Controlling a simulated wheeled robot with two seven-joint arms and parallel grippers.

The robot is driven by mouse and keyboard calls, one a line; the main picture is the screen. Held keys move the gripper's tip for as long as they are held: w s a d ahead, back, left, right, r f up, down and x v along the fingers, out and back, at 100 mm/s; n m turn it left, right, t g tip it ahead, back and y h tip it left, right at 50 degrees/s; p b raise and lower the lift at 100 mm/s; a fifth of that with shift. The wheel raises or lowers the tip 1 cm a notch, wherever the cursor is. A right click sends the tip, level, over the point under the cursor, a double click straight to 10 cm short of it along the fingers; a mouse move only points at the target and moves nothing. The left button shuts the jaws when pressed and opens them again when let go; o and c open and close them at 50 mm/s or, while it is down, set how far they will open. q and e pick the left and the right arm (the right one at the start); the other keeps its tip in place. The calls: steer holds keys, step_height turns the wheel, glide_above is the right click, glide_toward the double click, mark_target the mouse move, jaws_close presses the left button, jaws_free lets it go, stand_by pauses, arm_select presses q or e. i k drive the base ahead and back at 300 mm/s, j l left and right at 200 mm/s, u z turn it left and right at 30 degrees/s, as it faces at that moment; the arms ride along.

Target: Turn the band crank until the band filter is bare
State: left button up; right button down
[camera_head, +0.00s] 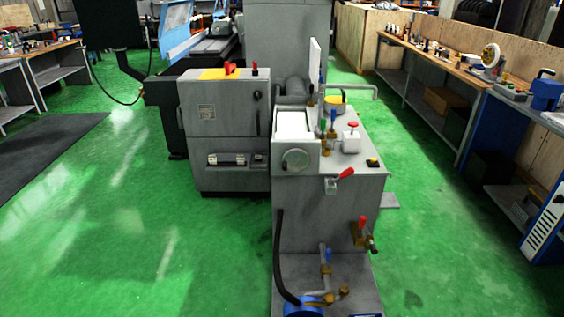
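A grey cabinet unit (330,215) stands in the middle of the floor. On its top left is a box with a white, flat sloping surface (294,124), which looks like the band filter; I cannot make out any dirt on it. On the front of this box is a round grey disc (295,160), which may be the band crank; its handle is too small to tell. Neither of my grippers is in view, and nothing is touching the unit.
A red-handled lever (346,174) and a red-handled valve (362,224) stick out of the unit's front. A blue pump (304,309) and black hose (281,260) sit low. A grey electrical cabinet (224,132) adjoins at left. Green floor (130,230) is free in front left.

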mark_target(295, 160)
steer(key=j, duration=0.35)
steer(key=i+j, duration=0.1)
steer(key=j, duration=0.2)
steer(key=i+j, duration=0.25)
steer(key=j, duration=0.2)
steer(key=i+j, duration=0.3)
steer(key=j, duration=0.15)
steer(key=i+j+u, duration=0.1)
steer(key=i, duration=0.6)
